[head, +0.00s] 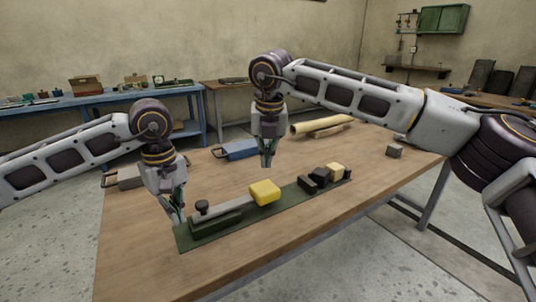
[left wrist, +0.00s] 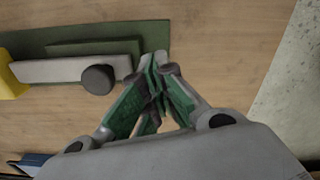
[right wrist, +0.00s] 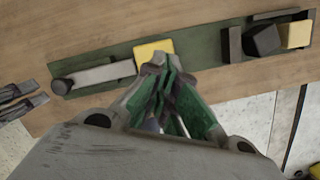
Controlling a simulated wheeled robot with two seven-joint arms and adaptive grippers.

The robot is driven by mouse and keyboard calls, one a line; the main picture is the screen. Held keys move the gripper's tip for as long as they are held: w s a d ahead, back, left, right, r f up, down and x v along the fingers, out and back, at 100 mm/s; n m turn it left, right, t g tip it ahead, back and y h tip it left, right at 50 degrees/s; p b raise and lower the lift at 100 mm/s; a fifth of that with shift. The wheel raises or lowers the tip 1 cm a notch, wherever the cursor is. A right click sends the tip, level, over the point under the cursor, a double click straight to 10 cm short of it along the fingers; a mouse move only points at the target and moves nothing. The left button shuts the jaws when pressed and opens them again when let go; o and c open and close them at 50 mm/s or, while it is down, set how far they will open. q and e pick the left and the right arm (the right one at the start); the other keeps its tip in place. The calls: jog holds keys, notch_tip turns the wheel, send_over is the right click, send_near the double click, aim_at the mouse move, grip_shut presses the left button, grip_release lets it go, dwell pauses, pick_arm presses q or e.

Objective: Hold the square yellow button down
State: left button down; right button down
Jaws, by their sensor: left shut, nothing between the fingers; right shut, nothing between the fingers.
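The square yellow button (head: 265,192) sits at the end of a light grey bar on a long green base plate (head: 295,205) on the table. It shows in the right wrist view (right wrist: 153,50) and partly at the left edge of the left wrist view (left wrist: 10,78). My right gripper (head: 267,163) is shut and empty, above the plate and apart from the button; in the right wrist view its tips overlap the button's lower edge. My left gripper (head: 178,222) is shut and empty at the plate's left end, near a black knob (head: 202,206).
Dark blocks (head: 312,180) and a pale yellow block (head: 336,170) stand at the plate's right end. Behind lie a blue tool (head: 236,150), a grey tool (head: 127,178), a tan roll (head: 320,124) and a small grey block (head: 393,151). The table front is clear.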

jog(key=shift+w+d+r+h, duration=0.1)
jog(key=shift+d+r+h, duration=0.05)
jog(key=shift+d+h, duration=0.15)
jog(key=shift+s+x, duration=0.25)
jog(key=shift+x, duration=0.85)
jog(key=shift+s+x, duration=0.25)
jog(key=shift+x, duration=0.85)
